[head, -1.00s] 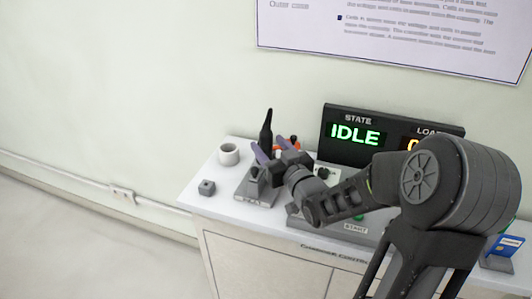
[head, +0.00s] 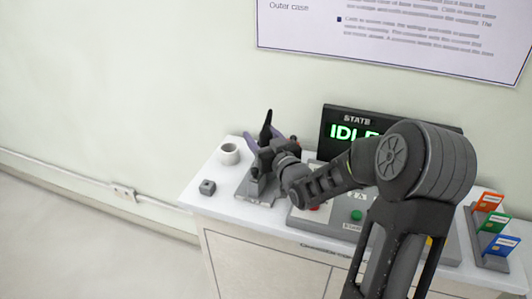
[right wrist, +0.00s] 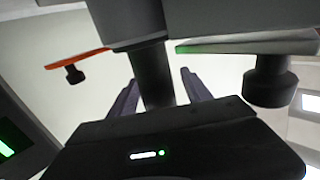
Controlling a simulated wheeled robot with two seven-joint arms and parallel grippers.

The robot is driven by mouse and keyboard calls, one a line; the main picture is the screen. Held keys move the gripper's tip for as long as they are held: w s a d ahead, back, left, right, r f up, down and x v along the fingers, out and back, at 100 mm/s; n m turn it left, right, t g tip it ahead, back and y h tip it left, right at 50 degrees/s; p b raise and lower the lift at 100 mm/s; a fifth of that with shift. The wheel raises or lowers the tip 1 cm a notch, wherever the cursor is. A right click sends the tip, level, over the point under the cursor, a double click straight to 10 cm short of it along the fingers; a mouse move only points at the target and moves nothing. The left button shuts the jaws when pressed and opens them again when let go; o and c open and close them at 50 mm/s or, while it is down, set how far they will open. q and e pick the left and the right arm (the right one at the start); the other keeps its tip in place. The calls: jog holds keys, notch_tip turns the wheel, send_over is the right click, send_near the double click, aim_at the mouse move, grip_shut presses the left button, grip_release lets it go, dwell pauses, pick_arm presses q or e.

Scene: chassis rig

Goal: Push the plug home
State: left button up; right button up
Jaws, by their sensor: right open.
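A black, narrow-topped upright piece (head: 267,118), which may be the plug, stands on a grey sloped stand (head: 243,188) at the left of the bench. My right gripper (head: 263,139) is at this piece, with its purple-grey fingers spread apart. In the right wrist view the open fingers (right wrist: 160,92) have a dark post (right wrist: 153,62) between them, with a gap visible beside the right finger. Whether anything touches is unclear. The wrist hides the lower part of the piece, so how deep the plug sits cannot be told. My left gripper is not in view.
A white cup (head: 229,154) and a small grey block (head: 207,187) stand left of the stand. Coloured cards (head: 490,202) stand at right.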

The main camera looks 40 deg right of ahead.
jog(key=shift+c, duration=0.3)
grip_shut()
dwell(0.6)
